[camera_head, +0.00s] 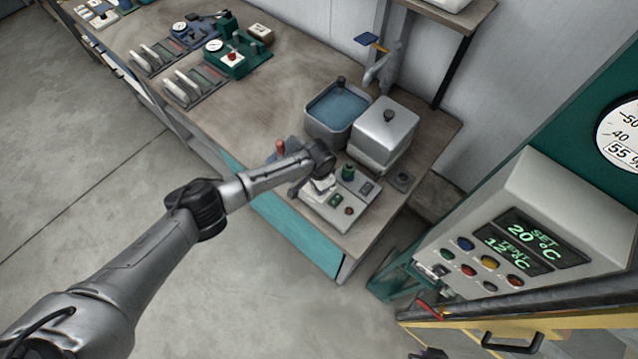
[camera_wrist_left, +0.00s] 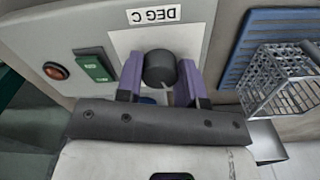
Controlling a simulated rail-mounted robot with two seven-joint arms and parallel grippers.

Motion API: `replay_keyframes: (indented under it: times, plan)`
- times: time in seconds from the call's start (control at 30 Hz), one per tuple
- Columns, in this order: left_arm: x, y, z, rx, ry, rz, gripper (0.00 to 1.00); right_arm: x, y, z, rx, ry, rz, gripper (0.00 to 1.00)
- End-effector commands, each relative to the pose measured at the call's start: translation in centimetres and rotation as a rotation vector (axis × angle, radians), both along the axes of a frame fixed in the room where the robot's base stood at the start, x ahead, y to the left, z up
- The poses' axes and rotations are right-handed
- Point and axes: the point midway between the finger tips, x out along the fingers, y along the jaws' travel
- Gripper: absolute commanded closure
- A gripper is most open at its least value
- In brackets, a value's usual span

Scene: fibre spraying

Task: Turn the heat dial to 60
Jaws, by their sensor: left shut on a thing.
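The heat dial (camera_wrist_left: 159,68) is a dark round knob with a pale pointer mark, on a white plate (camera_wrist_left: 196,38) labelled "DEG C", which appears upside down in the left wrist view. My left gripper (camera_wrist_left: 158,76) is shut on the dial, with a purple finger on each side. In the head view my left gripper (camera_head: 322,184) is over the control box (camera_head: 350,213) at the bench's near end and hides the dial. The scale numbers around the dial cannot be read.
The control box also has a green switch (camera_wrist_left: 95,67) and a red button (camera_wrist_left: 56,71). A wire basket (camera_wrist_left: 280,85) is close on the right. Behind the box stand a water bath (camera_head: 337,108) and a lidded metal box (camera_head: 384,132). A wall display (camera_head: 525,240) reads SET 20 °C.

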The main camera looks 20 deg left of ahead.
Motion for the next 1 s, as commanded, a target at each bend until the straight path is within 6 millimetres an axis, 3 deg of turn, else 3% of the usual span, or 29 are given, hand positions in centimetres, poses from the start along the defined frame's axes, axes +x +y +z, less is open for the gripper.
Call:
replay_keyframes:
  times: [0.6,0.63,0.9,1.0]
  plan:
    - [0.03,-0.05,0.08,-0.001,-0.001,-0.044,0.88,0.0,-0.3,-0.02,-0.011,-0.001,0.007,1.0]
    - [0.03,-0.05,0.08,-0.001,-0.001,-0.044,0.64,0.0,-0.3,-0.01,-0.011,-0.001,0.007,1.0]
    - [0.03,-0.03,0.05,-0.001,-0.001,-0.043,0.39,0.01,-0.2,-0.01,-0.007,0.0,0.005,1.0]
    - [0.02,-0.03,0.03,0.0,0.0,-0.043,0.39,0.02,-0.14,-0.01,-0.005,-0.001,0.003,1.0]
